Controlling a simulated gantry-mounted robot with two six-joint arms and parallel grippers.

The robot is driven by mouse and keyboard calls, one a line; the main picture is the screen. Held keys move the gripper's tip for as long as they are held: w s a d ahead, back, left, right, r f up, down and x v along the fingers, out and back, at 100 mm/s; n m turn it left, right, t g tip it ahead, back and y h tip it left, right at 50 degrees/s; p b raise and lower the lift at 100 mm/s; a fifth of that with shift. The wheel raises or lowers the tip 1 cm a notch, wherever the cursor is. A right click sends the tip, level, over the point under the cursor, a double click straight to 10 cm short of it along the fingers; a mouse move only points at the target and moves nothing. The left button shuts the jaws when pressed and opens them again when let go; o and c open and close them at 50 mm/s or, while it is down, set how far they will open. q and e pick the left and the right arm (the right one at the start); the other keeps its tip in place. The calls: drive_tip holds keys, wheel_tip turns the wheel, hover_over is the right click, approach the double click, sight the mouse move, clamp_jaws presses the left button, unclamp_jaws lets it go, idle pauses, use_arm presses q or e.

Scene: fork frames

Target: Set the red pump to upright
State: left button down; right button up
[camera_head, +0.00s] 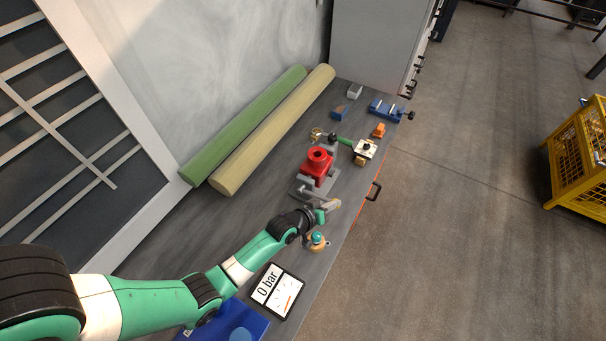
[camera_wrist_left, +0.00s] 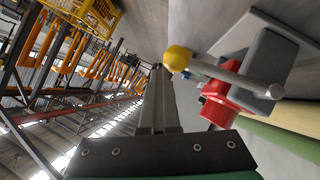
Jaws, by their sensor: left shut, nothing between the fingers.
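The red pump (camera_head: 317,165) stands on the workbench, on a grey base plate, its round dark-centred top facing the head camera. In the left wrist view, its red body (camera_wrist_left: 219,104) shows on the right beside a grey block. A grey lever (camera_wrist_left: 232,77) with a yellow ball knob (camera_wrist_left: 178,58) reaches from that block toward my fingertips. My left gripper (camera_head: 334,205) is just in front of the pump, and its fingers (camera_wrist_left: 158,75) are shut and empty. The knob appears close to the fingertips; contact cannot be told. My right gripper is not in view.
A gauge panel (camera_head: 276,291) reads "0 bar". A brass part with a teal knob (camera_head: 317,241) stands near my left gripper. Behind the pump are a green-handled device (camera_head: 364,149), an orange part (camera_head: 379,131) and a blue vise (camera_head: 387,110). Two long rolls (camera_head: 274,130) lie along the wall.

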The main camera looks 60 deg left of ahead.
use_arm(q)
drive_tip(key=shift+s+f, duration=0.1)
drive_tip(key=shift+f, duration=0.05)
drive_tip(key=s+d+r+p, duration=0.5)
drive_tip(key=s+r+p, duration=0.2)
drive_tip(key=r, duration=0.2)
drive_tip(key=shift+s+r, duration=0.2)
drive_tip(key=shift+r, duration=0.2)
